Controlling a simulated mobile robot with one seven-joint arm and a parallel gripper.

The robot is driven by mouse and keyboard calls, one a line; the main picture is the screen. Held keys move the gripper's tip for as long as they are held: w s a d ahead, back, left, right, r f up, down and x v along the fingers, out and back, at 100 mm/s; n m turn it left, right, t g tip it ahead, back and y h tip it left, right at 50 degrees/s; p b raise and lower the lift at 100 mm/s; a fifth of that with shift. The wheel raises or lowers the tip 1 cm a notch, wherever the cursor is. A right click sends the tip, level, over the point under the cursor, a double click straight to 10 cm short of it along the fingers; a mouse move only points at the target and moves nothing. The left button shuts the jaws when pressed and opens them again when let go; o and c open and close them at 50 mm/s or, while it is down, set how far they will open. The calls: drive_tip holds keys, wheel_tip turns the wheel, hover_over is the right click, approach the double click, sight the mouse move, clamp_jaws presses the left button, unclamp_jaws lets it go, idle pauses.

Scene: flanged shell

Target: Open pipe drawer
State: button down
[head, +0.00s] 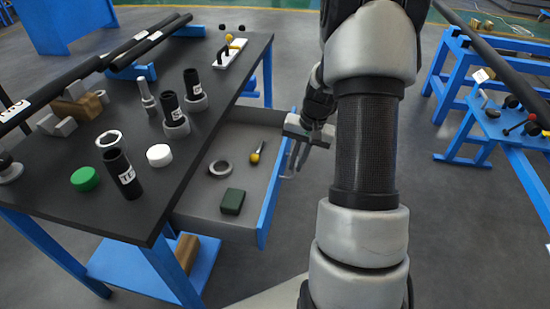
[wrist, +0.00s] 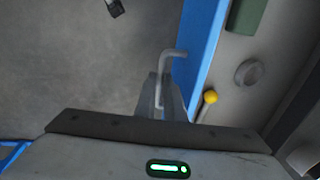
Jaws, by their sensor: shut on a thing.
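The pipe drawer (head: 192,205) stands pulled out from under the black-topped workbench (head: 60,200). Its blue front panel (head: 270,205) faces right, and it also shows in the wrist view (wrist: 200,55). In the drawer lie a grey ring (head: 220,168), a yellow-ended tool (head: 256,154) and a dark green block (head: 232,202). My gripper (head: 298,158) is at the outer side of the drawer front. In the wrist view my gripper (wrist: 160,100) is shut on the grey bar handle (wrist: 168,54). My arm hides part of the scene to the right in the head view.
On the bench top stand black pipes (head: 125,175), a green cap (head: 85,179), a white cap (head: 159,155) and several fittings. Long black pipes lie along the far left. A blue bench (head: 500,130) stands at the right. Open grey floor lies between the benches.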

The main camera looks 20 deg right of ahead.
drive_tip(key=shift+s+d, duration=0.6)
drive_tip(key=shift+d, duration=0.2)
drive_tip(key=shift+s+d, duration=0.6)
drive_tip(key=shift+d, duration=0.2)
drive_tip(key=c, duration=1.8)
unclamp_jaws()
drive_tip(key=shift+c, duration=0.2)
wheel_tip(320, 180, up, 17)
drive_tip(key=s+d+p, duration=0.2)
drive_tip(key=p, duration=0.2)
drive_tip(key=shift+d, duration=0.35)
